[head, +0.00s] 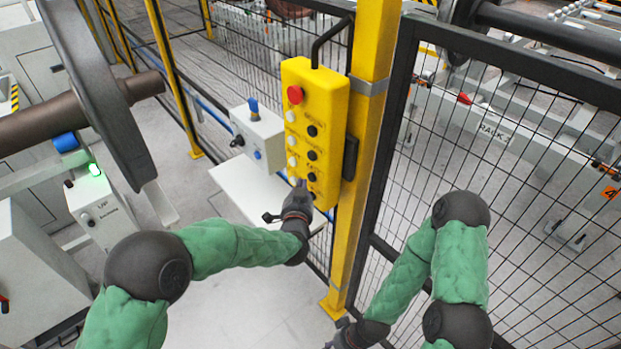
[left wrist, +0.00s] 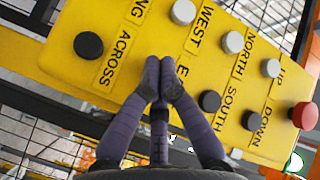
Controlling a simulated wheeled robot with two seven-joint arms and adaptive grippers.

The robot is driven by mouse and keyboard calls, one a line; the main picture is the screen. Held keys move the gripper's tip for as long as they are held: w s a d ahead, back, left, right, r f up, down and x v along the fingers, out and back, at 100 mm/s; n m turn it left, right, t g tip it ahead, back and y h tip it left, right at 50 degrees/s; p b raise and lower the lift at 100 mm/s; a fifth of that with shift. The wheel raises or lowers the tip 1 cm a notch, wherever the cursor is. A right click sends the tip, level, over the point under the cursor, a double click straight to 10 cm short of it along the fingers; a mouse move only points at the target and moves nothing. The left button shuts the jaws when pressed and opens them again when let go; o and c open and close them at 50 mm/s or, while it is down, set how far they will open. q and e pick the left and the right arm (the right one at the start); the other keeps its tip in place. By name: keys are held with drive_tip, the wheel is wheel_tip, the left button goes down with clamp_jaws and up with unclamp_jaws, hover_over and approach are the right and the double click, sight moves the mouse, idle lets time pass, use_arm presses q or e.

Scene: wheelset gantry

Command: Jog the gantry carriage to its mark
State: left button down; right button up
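The yellow control pendant (head: 322,120) hangs on a yellow post, with a red button (head: 295,95) at its top and white and black buttons below. In the left wrist view the pendant (left wrist: 215,110) shows labels UP, DOWN, NORTH, SOUTH, WEST and ACROSS. My left gripper (head: 301,186) is at the pendant's lower end. Its fingertips (left wrist: 160,78) are together, over the label starting with E, beside the black ACROSS button (left wrist: 88,45). They hide whatever lies under them; contact cannot be told. My right gripper (head: 345,335) is low at the bottom edge, partly cut off. I cannot identify the gantry carriage.
The yellow post (head: 362,170) and black mesh fence (head: 500,200) stand close to the pendant. A white box (head: 258,138) with a blue knob stands left of it. A wheel (head: 100,90) on a brown axle is at the left. Open floor lies below.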

use_arm(q)
drive_tip(key=shift+s+a, duration=0.75)
drive_tip(key=shift+a, duration=0.25)
drive_tip(key=shift+s+a, duration=0.75)
drive_tip(key=shift+a, duration=0.25)
